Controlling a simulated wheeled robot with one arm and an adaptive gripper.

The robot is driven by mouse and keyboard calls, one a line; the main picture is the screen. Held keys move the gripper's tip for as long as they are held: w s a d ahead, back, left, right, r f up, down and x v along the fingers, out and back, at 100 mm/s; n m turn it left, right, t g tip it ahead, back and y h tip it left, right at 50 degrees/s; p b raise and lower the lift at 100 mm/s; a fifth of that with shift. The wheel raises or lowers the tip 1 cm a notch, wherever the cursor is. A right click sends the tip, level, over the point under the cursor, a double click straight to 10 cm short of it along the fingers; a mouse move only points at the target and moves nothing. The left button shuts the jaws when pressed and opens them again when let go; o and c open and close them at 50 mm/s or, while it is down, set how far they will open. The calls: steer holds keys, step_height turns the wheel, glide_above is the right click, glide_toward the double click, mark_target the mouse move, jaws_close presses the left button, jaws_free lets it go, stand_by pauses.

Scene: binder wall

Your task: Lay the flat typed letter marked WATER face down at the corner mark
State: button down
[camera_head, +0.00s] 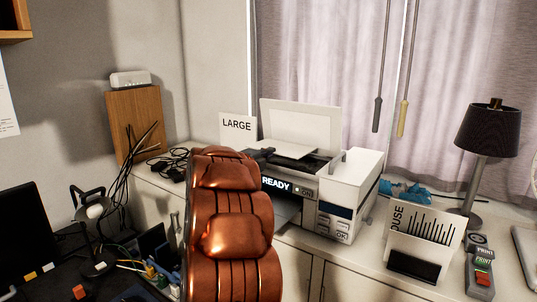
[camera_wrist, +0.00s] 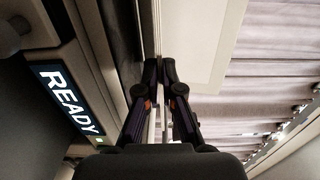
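No letter with a readable WATER marking shows in either view, and I cannot make out a corner mark. A white printer (camera_head: 350,185) with a lit READY panel stands on the counter. Its lid (camera_head: 300,116) is raised. A blank white flat piece (camera_head: 293,151) shows at the scanner bed; I cannot tell whether it is paper. In the wrist view my gripper (camera_wrist: 160,62) has its fingertips together near the dark bed edge and the pale lid panel (camera_wrist: 205,35). I see nothing clearly held. In the head view my copper arm hides most of the gripper.
A LARGE sign (camera_head: 237,127) stands left of the printer. A sorter (camera_head: 422,238) with a partly hidden label, a lamp (camera_head: 490,135) and a small device with buttons (camera_head: 481,270) stand at right. Cables (camera_head: 140,145) and a dark cluttered desk lie at left.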

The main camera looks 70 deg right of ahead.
mark_target(268, 175)
steer(key=shift+f+b, duration=1.55)
steer(key=shift+f, duration=0.45)
steer(key=c, duration=1.2)
jaws_free()
steer(key=shift+c, duration=0.2)
steer(key=shift+o, duration=0.3)
steer(key=shift+o, duration=1.3)
steer(key=shift+f, duration=0.15)
